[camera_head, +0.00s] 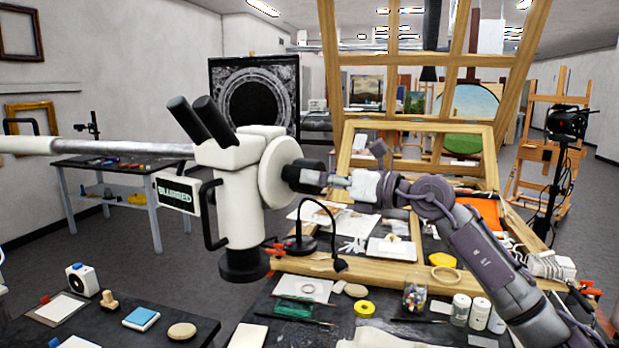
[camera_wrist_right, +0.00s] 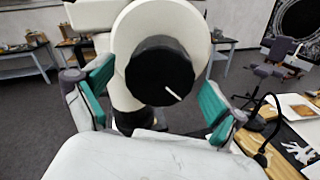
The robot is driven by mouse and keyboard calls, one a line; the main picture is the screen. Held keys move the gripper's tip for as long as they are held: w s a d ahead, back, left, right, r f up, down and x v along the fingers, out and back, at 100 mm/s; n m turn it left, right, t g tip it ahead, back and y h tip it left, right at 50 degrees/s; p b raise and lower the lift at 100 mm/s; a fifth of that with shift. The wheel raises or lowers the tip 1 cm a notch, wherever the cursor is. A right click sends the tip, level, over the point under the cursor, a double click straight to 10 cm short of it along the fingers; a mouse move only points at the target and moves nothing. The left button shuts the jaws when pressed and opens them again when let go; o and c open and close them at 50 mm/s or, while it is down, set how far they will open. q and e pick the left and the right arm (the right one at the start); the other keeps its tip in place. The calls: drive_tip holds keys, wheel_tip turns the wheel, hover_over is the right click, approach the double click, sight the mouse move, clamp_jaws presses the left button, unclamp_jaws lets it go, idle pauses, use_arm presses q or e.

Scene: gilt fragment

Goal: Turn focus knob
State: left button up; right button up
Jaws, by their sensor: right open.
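A white microscope (camera_head: 240,190) with two black eyepieces hangs on a horizontal boom from the left. A sign reading "BLURRED" (camera_head: 178,194) is on its left side. Its black focus knob (camera_head: 305,177) sticks out to the right of a round white housing. In the wrist view the knob (camera_wrist_right: 160,72) faces me, with a white mark pointing to the lower right. My right gripper (camera_head: 332,180) is at the knob, coming from the right. Its teal fingers (camera_wrist_right: 157,82) are open, one on each side of the knob, with visible gaps. My left gripper is not in view.
A wooden easel frame (camera_head: 440,128) stands behind my right arm. Below is a dark worktable with a glass jar (camera_head: 415,292), white bottles (camera_head: 470,311) and yellow tape (camera_head: 364,309). A black gooseneck lamp (camera_head: 300,243) stands below the knob.

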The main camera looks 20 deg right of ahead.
drive_tip(key=v, duration=0.9)
drive_tip(key=shift+s+d, duration=0.25)
idle(0.9)
